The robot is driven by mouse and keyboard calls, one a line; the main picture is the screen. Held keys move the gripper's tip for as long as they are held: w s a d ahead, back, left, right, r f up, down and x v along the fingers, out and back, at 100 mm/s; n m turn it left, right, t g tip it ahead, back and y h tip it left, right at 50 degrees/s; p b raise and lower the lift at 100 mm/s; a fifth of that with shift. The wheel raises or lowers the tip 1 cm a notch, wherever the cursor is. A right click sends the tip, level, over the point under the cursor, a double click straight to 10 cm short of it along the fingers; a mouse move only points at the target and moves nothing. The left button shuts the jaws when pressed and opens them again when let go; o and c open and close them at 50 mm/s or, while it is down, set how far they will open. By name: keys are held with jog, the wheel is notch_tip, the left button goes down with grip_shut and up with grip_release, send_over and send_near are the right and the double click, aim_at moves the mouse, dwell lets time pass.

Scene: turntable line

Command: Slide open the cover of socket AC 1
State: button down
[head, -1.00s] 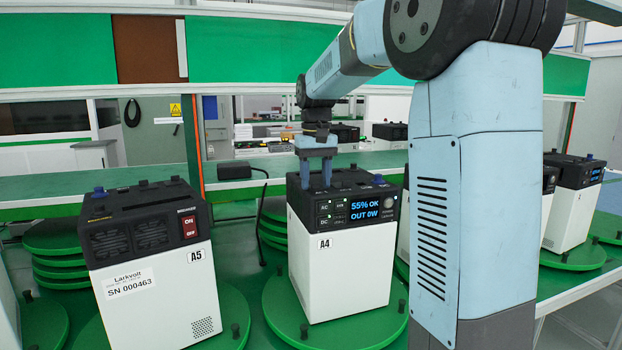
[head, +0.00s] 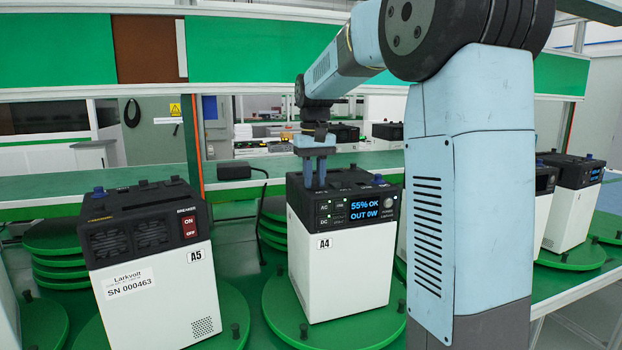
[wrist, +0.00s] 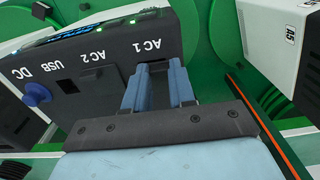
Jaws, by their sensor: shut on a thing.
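The power station A4 (head: 341,264) stands upright on a green turntable, its dark top unit carrying a lit display. In the wrist view its dark panel (wrist: 112,74) shows upside down, with the labels AC 1, AC 2, USB and DC. My gripper (head: 315,186) points down at the top of A4, at its left part. In the wrist view its blue fingers (wrist: 161,68) stand at the AC 1 place, just below that label. They are shut on the AC 1 cover, which is mostly hidden between and behind them. I cannot tell how far the cover is slid.
A blue cap (wrist: 36,93) sits by the DC label. Station A5 (head: 150,275), with a red breaker switch, stands close on the left. More stations (head: 578,190) stand on the right. A black adapter (head: 234,170) with a cable lies behind.

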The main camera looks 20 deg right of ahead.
jog(key=w, duration=0.5)
jog(key=c, duration=0.9)
grip_release()
notch_tip(320, 180, up, 14)
jog(key=shift+f, duration=0.15)
